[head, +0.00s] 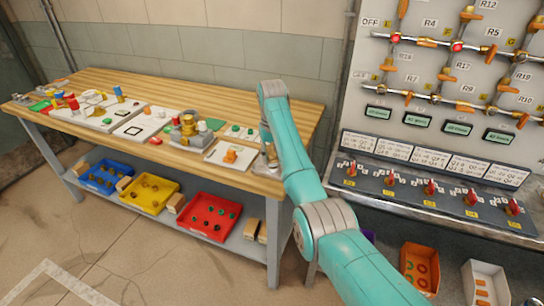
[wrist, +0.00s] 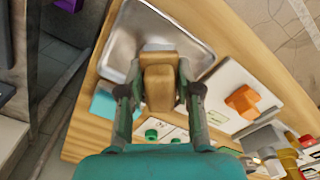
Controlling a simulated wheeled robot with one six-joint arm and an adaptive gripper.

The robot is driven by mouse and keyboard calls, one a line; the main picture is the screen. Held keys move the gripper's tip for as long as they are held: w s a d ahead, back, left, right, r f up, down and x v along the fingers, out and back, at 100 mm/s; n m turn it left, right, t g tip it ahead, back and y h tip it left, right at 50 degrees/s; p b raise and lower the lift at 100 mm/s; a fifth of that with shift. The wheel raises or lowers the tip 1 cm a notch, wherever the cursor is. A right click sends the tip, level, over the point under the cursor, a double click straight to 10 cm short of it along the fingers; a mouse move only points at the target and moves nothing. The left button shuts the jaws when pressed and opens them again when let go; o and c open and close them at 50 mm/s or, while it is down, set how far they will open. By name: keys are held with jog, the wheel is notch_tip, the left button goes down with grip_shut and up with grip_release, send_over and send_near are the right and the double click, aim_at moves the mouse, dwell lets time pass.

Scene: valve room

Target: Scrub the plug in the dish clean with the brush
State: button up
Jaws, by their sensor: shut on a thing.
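In the wrist view my gripper (wrist: 160,90) is shut on the brush (wrist: 159,78), a block with a wooden brown body. A pale edge shows at the far side of the brush. A shiny metal dish (wrist: 186,24) with a raised rim lies beneath and beyond the brush. I cannot tell whether the brush touches the dish. The plug is not visible; the brush and fingers cover part of the dish. In the head view my arm hides my gripper and most of the area around the dish at the table's right end.
Right of the dish, a white board (wrist: 233,76) carries an orange part (wrist: 243,101). A teal flat piece (wrist: 103,103) lies left of my fingers. The wooden table (head: 140,85) holds several boards with fittings. A valve panel (head: 420,90) stands to the right.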

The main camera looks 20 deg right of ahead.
jog(key=shift+w+r, duration=0.1)
jog(key=shift+r, duration=3.8)
jog(key=shift+f, duration=0.15)
